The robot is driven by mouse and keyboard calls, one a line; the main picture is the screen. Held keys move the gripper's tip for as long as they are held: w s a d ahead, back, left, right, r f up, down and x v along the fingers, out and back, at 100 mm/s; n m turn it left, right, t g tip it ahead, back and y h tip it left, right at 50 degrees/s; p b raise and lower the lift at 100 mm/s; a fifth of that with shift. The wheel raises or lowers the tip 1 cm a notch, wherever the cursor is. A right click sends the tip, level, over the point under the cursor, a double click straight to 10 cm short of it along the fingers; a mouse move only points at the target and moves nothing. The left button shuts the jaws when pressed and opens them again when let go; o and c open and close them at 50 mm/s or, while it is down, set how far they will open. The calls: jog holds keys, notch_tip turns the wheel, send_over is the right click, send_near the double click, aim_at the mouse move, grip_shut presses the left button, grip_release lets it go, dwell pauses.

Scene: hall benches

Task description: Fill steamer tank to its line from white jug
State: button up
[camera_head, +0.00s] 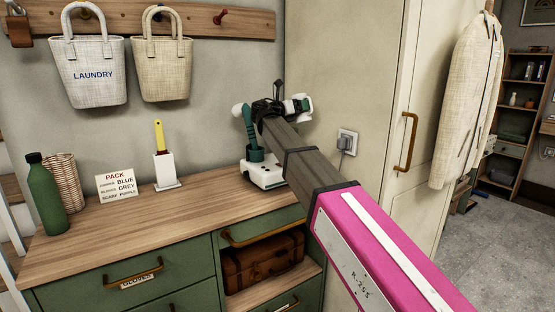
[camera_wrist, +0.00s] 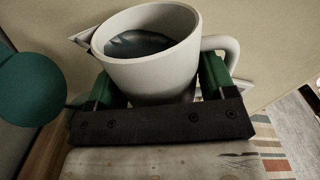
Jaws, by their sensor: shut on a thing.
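The white jug (camera_wrist: 147,72) is held between the green fingers of my gripper (camera_wrist: 160,85). It looks nearly upright, with its handle to the right and grey liquid inside. In the head view my gripper (camera_head: 285,103) is above the dresser, mostly hidden by its own arm; a little of the white jug (camera_head: 295,115) shows there. The steamer (camera_head: 266,178), with a white base and a green upright part, stands on the dresser below and partly behind the arm. I cannot make out its tank line. A blurred teal round shape (camera_wrist: 30,88) is left of the jug.
The wooden dresser top (camera_head: 120,222) holds a green bottle (camera_head: 46,195), a wicker basket (camera_head: 65,178), a sign (camera_head: 115,183) and a yellow-handled brush in a white holder (camera_head: 166,168). Two bags hang above. A tall cabinet (camera_head: 345,70) stands close on the right.

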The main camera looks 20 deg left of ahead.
jog(key=shift+s+d+r+n, duration=0.1)
jog(key=shift+r+n, duration=0.6)
jog(key=shift+n, duration=0.35)
jog(key=shift+s+d+r+n, duration=0.1)
jog(key=shift+r+n, duration=0.55)
jog(key=shift+n, duration=0.4)
dwell(5.9)
